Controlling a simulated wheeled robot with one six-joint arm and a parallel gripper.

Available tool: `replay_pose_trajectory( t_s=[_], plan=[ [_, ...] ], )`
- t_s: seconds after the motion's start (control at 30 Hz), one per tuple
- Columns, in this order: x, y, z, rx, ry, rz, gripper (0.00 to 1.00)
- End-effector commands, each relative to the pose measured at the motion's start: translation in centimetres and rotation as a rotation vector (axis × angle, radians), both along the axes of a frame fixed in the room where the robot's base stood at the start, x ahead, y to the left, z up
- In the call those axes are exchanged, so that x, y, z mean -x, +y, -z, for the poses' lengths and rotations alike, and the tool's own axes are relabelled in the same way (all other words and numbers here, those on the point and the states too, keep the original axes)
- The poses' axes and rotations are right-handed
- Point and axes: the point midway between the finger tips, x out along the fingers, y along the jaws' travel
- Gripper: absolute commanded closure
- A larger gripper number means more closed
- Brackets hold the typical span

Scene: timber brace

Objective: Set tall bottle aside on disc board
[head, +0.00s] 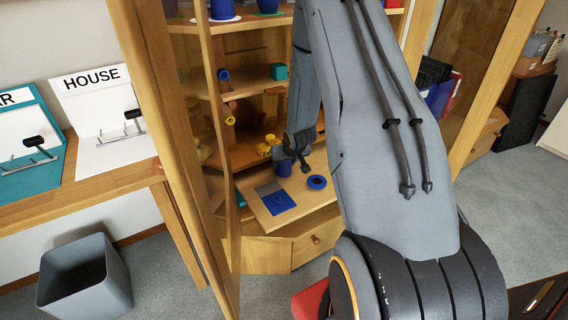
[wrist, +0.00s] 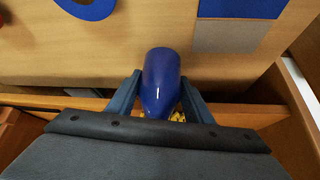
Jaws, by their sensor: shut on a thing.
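My gripper (wrist: 160,92) is shut on a dark blue bottle (wrist: 161,75), one finger on each side of it. In the head view, the blue bottle (head: 284,169) shows just below my gripper (head: 292,154), over the back part of a pale wooden board (head: 300,205). The board carries a blue ring-shaped disc (head: 317,182) and blue and grey patches (head: 278,203). In the wrist view, the ring (wrist: 88,8) lies at top left, and a grey patch (wrist: 225,37) at top right, apart from the bottle. I cannot tell whether the bottle touches the board.
The board projects from a wooden cabinet with an open door (head: 172,110) on the left. Yellow items (head: 268,145) stand behind the bottle. Shelves hold a teal block (head: 278,71) and other pieces. A grey bin (head: 84,280) stands on the floor at left.

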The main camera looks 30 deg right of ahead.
Motion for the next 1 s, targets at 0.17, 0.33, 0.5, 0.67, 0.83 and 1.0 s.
replay_pose_trajectory(
  t_s=[0.17,0.33,0.5,0.67,0.83,1.0],
  plan=[
    [0.0,0.0,0.3,0.000,0.000,0.000,0.85],
    [0.0,0.0,0.2,0.000,0.000,0.000,0.35],
    [0.0,0.0,0.2,0.000,0.000,0.000,0.35],
    [0.1,0.0,-0.2,0.000,-0.001,0.000,0.35],
    [1.2,0.2,-2.2,0.000,-0.002,0.000,0.35],
    [3.1,0.5,-5.1,0.001,-0.002,0.001,0.35]
  ],
)
